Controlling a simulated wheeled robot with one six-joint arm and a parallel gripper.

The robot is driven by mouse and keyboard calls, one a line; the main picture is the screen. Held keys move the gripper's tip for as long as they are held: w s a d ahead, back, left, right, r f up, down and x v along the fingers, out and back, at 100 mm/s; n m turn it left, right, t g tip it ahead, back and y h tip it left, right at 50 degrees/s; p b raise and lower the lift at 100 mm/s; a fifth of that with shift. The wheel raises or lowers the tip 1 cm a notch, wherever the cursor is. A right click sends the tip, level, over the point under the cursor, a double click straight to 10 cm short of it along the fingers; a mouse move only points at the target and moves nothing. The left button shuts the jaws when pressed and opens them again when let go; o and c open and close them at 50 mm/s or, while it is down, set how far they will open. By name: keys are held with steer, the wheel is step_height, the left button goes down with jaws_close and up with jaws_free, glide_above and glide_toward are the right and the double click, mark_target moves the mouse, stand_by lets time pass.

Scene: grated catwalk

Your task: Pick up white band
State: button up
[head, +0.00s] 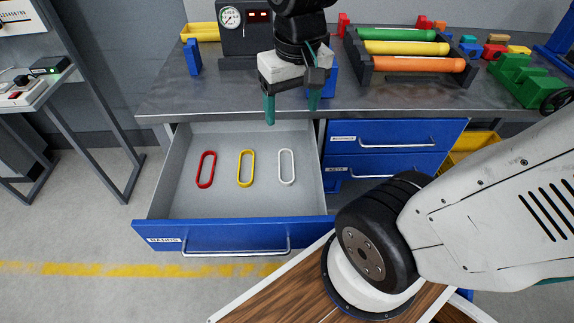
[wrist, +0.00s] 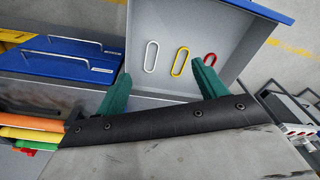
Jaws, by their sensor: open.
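The white band (head: 287,167) is a long oval loop lying flat in the open drawer (head: 230,201), the rightmost of three bands there. In the wrist view the white band (wrist: 151,56) is the leftmost of the three. My gripper (head: 291,114) is above the back of the drawer, near the worktop's front edge. Its two green fingers are apart with nothing between them. In the wrist view my gripper (wrist: 160,85) shows its fingers spread, with the bands beyond them. The white band is fully visible in both views.
A yellow band (head: 245,168) and a red band (head: 206,169) lie to its left. Closed blue drawers (head: 390,135) with metal handles are on the right. The worktop (head: 225,92) above holds a rack of coloured rollers (head: 410,50) and a gauge box (head: 244,32). The drawer floor around the bands is clear.

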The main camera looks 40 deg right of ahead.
steer(key=w+d+f+m, duration=0.3)
steer(key=w+d+f, duration=0.2)
steer(key=w+f, duration=0.6)
steer(key=m+g, duration=0.1)
steer(key=m, duration=0.1)
glide_toward(286, 168)
steer(key=shift+f, duration=3.4)
steer(key=c, duration=1.1)
